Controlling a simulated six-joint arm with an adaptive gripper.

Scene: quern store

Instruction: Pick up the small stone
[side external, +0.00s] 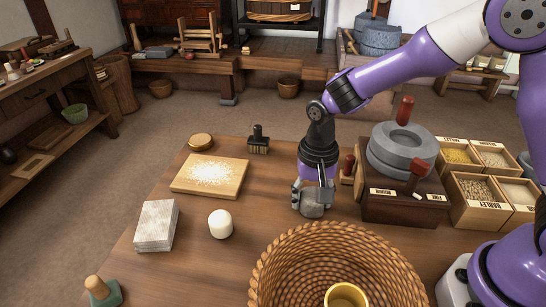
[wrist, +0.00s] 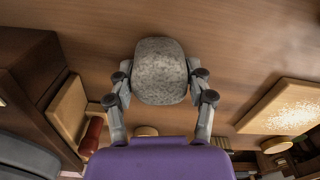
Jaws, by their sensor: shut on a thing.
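The small stone (wrist: 160,62) is grey, speckled and rounded. In the wrist view it sits between the two fingers of my gripper (wrist: 160,85), with a finger against each side. In the side view my gripper (side external: 312,205) points down low over the wooden table, left of the quern (side external: 402,152). I cannot tell whether the stone touches the table.
A woven basket (side external: 268,262) with a yellow cup (side external: 346,296) stands in front. Grain boxes (side external: 478,190) stand right.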

